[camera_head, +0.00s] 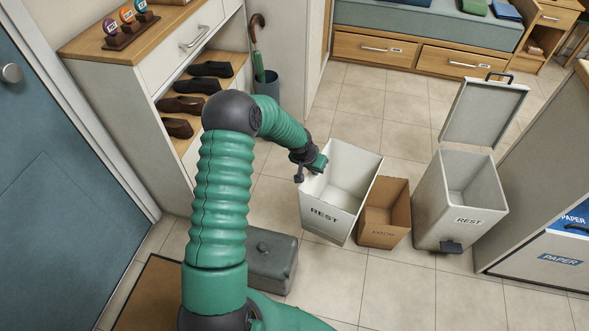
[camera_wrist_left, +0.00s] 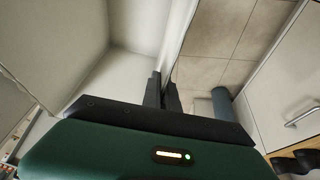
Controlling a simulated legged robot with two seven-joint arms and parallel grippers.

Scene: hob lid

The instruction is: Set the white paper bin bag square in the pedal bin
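The white paper bin bag (camera_head: 326,205), marked REST, stands open-topped left of a brown box, turned a little; I cannot tell if its base touches the floor. The pedal bin (camera_head: 462,205), a grey bin also marked REST, stands to the right with its lid (camera_head: 484,112) up and its pedal (camera_head: 451,247) at the front. Its visible inside looks empty. My left gripper (camera_head: 312,166) is at the bag's left rim. In the left wrist view its two dark fingers (camera_wrist_left: 163,92) lie either side of the bag's thin wall (camera_wrist_left: 180,30), closed on it. My right gripper is not in view.
The brown cardboard box (camera_head: 385,212) stands between bag and bin. A grey box (camera_head: 272,262) lies below my left arm. A shoe rack (camera_head: 205,90) is at left. Tiled floor in front is clear.

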